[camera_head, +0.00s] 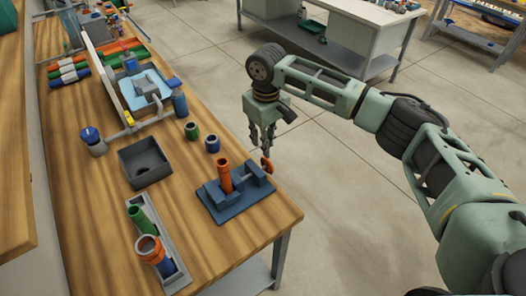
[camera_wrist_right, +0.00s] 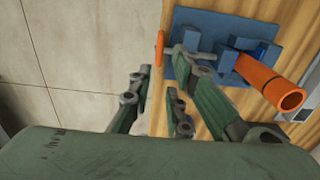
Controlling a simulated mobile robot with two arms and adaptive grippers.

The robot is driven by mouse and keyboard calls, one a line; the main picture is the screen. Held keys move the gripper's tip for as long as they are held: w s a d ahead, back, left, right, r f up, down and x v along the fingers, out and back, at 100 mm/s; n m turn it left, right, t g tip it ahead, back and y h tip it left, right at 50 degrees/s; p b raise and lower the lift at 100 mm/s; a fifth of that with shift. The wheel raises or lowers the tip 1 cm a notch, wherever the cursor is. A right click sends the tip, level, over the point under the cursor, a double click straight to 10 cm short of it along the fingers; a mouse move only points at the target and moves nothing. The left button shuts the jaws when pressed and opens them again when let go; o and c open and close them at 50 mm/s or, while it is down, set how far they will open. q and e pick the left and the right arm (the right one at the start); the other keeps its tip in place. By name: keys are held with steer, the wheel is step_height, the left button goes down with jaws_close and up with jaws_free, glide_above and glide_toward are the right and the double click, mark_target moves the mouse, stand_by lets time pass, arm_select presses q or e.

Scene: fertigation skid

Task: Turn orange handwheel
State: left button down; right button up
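The orange handwheel (camera_head: 267,164) is on the right side of a blue fixture (camera_head: 236,200) near the table's front right edge. In the right wrist view the handwheel (camera_wrist_right: 159,48) shows nearly edge-on, at the end of a grey shaft. An orange pipe (camera_head: 225,177) stands upright in the fixture; it also shows in the right wrist view (camera_wrist_right: 268,82). My right gripper (camera_head: 263,146) points down just above the handwheel. Its fingers (camera_wrist_right: 166,80) are spread and empty in the wrist view, with the handwheel beyond their tips. I cannot tell whether any finger touches it. My left gripper is out of view.
A dark open box (camera_head: 145,163), a grey tray (camera_head: 172,271) with green, orange and blue pipes, and small green (camera_head: 191,131) and blue (camera_head: 212,144) cylinders stand on the wooden table (camera_head: 95,215). A blue-lined basin (camera_head: 143,88) is farther back. Open floor lies right of the table.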

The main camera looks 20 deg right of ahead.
mark_target(264, 167)
steer(key=shift+d+f+p, duration=0.1)
steer(key=shift+f+p, duration=0.65)
steer(key=shift+f, duration=3.25)
steer(key=shift+c, duration=0.3)
jaws_close()
